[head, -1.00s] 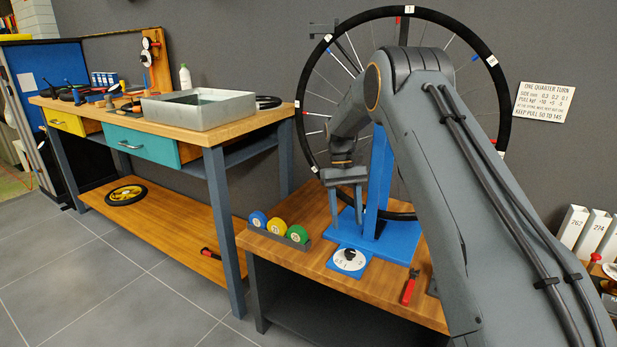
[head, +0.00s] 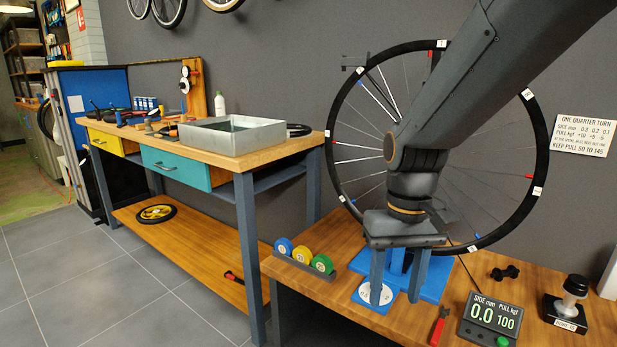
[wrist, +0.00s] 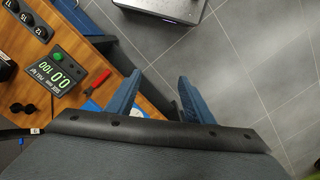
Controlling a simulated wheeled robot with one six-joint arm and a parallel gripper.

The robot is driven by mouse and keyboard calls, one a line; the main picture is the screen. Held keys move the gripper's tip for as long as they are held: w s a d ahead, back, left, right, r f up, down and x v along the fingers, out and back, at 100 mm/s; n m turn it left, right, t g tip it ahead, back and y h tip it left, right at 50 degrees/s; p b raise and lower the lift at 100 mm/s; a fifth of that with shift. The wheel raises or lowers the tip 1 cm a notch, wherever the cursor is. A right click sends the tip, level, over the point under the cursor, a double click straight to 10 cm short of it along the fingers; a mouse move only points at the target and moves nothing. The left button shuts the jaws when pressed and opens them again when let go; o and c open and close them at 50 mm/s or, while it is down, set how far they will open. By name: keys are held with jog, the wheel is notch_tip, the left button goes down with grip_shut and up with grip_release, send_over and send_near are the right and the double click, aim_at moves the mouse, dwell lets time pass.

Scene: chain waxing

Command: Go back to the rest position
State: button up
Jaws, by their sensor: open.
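My gripper (head: 397,283) is open with nothing between its two fingers. In the head view it hangs fingers down in front of the blue wheel stand (head: 433,275), partly hiding the white dial (head: 376,294) on its blue base. In the wrist view the gripper (wrist: 155,95) shows two separate blue-grey fingers over the bench edge and the floor. The spoked wheel (head: 335,150) stands upright in the stand behind my arm, with small numbered tags on its rim. My arm hides part of the wheel and stand.
The low bench holds three coloured rollers (head: 302,256), a red-handled tool (head: 438,328), a display reading 0.0 and 100 (head: 491,318) and a black-and-silver device (head: 569,300). A taller workbench (head: 240,160) with a metal tray (head: 231,134) stands left. The grey floor (head: 60,270) is clear.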

jog(key=s+f, duration=0.2)
jog(key=s, duration=0.7)
jog(key=d+r+m+p, duration=0.1)
jog(key=d+r+p, duration=0.2)
jog(key=p, duration=0.9)
notch_tip(320, 180, up, 4)
jog(key=shift+s+d+f+t, duration=0.2)
jog(key=shift+s+d+t, duration=0.1)
jog(key=shift+d+t, duration=0.1)
